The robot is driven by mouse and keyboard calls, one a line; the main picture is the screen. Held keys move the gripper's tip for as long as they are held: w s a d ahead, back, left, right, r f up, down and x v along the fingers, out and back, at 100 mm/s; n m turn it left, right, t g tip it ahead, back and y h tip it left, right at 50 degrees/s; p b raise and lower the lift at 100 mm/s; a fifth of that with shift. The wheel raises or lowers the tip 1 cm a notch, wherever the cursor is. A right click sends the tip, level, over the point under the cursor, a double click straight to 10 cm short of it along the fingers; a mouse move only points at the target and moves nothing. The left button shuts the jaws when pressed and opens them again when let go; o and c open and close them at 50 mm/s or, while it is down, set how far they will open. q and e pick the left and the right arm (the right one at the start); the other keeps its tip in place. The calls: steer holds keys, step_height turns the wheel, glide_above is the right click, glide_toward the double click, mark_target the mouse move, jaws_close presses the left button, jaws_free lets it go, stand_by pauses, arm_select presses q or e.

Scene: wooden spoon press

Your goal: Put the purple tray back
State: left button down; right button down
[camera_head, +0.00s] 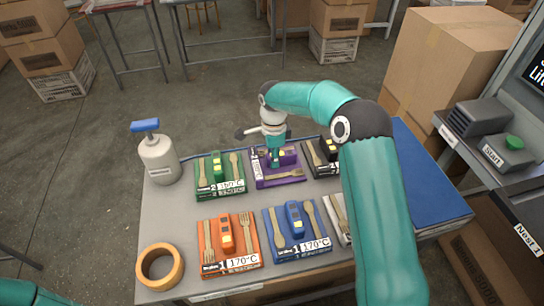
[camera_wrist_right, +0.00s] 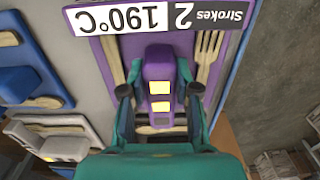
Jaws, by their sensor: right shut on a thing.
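The purple tray (camera_head: 266,182) is in the back row on the table, between the green tray and the black tray. It carries a fork and another wooden piece. In the right wrist view, the purple tray (camera_wrist_right: 184,46) shows its upright purple handle and a label reading Strokes 2, 190°C upside down. My right gripper (camera_head: 275,160) is shut on that handle, with one finger on each side in the wrist view (camera_wrist_right: 160,98). I cannot tell whether the tray touches the table. My left gripper is out of view.
A green tray (camera_head: 208,190) stands left and a black tray (camera_head: 322,171) right. Orange (camera_head: 210,264) and blue (camera_head: 281,250) trays are in front. A grey bottle (camera_head: 158,160), wooden ring (camera_head: 146,283) and blue mat (camera_head: 430,190) share the table. The press (camera_head: 510,150) is right.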

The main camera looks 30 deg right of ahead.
steer(key=c, duration=0.8)
jaws_free()
steer(key=shift+c, duration=0.2)
step_height(320, 180, up, 12)
steer(key=shift+s, duration=0.1)
